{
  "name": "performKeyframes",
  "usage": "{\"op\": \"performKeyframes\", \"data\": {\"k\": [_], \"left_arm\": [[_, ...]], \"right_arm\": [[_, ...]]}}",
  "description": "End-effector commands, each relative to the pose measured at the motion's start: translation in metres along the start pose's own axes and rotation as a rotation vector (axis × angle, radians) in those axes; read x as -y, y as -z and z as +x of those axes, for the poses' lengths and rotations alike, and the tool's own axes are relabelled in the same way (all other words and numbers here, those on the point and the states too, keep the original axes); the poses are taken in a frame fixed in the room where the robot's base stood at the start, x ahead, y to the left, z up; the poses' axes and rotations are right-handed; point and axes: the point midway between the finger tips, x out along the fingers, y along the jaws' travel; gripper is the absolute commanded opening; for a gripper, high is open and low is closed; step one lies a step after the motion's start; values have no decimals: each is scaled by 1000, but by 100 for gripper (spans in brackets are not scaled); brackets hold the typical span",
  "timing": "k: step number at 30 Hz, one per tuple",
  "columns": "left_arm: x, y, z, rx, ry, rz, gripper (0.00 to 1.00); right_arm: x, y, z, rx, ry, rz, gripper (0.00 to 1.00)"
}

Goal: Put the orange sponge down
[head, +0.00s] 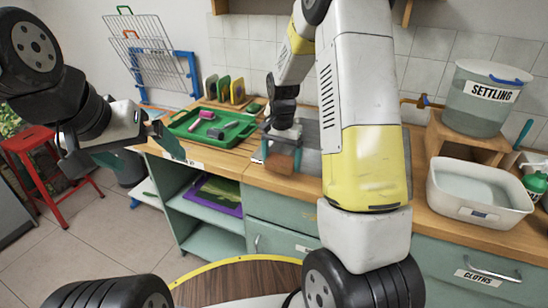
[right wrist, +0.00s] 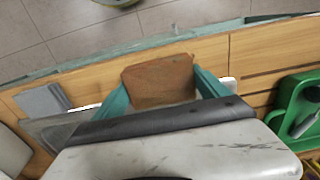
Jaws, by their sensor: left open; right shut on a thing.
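The orange sponge (right wrist: 158,80), brownish-orange and block-shaped, sits between the two teal fingers of my right gripper (right wrist: 163,88) in the right wrist view. In the head view the sponge (head: 281,162) shows at the counter's front edge, below my right gripper (head: 284,145). The gripper is shut on it. I cannot tell whether the sponge touches the wooden counter (head: 230,161). My left gripper (head: 172,146) is open and empty at the left, in front of the counter's left end.
A green tray (head: 177,127) with brushes stands on the counter to the left. A grey basin (head: 310,160) is just right of the sponge. A white tub (head: 470,205) and a settling bucket (head: 478,105) stand at the right. My right arm hides the middle of the counter.

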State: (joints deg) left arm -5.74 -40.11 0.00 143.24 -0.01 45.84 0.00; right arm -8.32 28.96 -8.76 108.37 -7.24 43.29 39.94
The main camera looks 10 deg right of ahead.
Motion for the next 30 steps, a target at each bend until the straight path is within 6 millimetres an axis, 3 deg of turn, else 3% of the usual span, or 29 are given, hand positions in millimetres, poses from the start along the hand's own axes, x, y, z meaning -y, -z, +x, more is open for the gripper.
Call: {"op": "performKeyframes", "data": {"k": [2,8,19,20,21,22,30], "left_arm": [[0,0,0,0,0,0,100],[0,0,0,0,0,0,100],[0,0,0,0,0,0,100],[0,0,0,0,0,0,100],[0,0,0,0,0,0,100],[0,0,0,0,0,0,100],[0,0,0,0,0,0,100]], "right_arm": [[-5,8,3,1,-1,2,41],[-4,6,35,2,-1,0,41],[-3,6,39,1,-1,0,41],[-3,6,39,0,0,0,89],[-3,6,39,0,0,0,97],[-3,6,39,0,0,0,100],[-3,6,37,0,1,0,100]]}}
